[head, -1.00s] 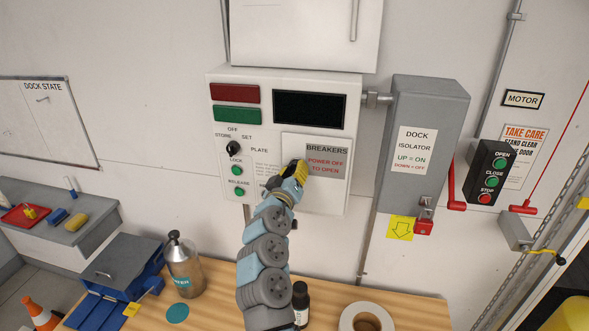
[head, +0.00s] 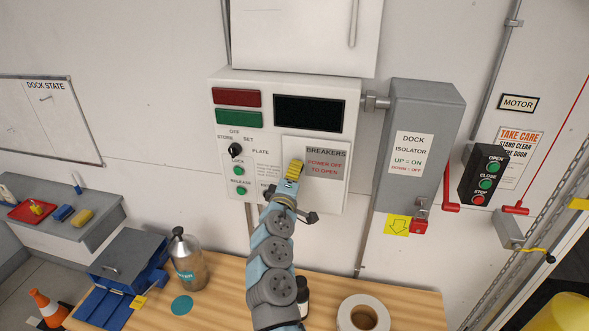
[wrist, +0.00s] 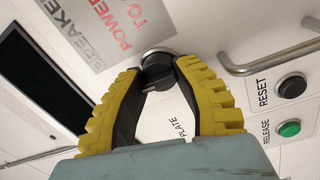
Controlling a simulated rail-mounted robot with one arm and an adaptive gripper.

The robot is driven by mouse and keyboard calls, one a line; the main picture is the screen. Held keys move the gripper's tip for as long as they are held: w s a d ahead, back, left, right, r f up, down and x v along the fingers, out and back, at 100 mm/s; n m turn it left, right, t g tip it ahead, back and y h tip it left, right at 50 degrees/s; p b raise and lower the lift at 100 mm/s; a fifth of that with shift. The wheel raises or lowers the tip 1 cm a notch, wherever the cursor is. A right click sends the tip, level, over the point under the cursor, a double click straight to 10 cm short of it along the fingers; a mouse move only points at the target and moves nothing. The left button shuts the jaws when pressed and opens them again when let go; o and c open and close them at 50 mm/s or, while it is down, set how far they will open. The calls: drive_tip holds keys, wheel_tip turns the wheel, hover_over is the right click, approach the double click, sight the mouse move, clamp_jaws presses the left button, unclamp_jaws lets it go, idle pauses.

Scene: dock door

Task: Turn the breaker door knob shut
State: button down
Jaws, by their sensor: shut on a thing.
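The breaker door (head: 328,188) is a pale panel with a grey label reading BREAKERS, POWER OFF TO OPEN, on the white control box. It looks flush with the box front. Its black round knob (wrist: 157,66) shows between my gripper's fingertips in the wrist view. My gripper (wrist: 160,75), with yellow ribbed fingers and dark inner pads, is shut on the knob, one finger on each side. In the head view my gripper (head: 294,168) covers the knob at the door's left part.
A black selector knob (head: 235,149) and green buttons sit left of the door. A metal bar handle (wrist: 270,57) and RESET button (wrist: 292,86) are near my fingers. The grey dock isolator (head: 418,150) stands right. Below is a wooden bench (head: 225,300) with a bottle and tape roll.

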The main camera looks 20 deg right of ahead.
drive_tip(key=shift+f, duration=0.1)
idle(0.5)
drive_tip(key=c, duration=0.7)
unclamp_jaws()
drive_tip(key=shift+s+a, duration=0.1)
drive_tip(key=shift+s, duration=0.05)
drive_tip(key=v, duration=1.1)
drive_tip(key=shift+s+a, duration=0.2)
drive_tip(key=shift+s, duration=0.05)
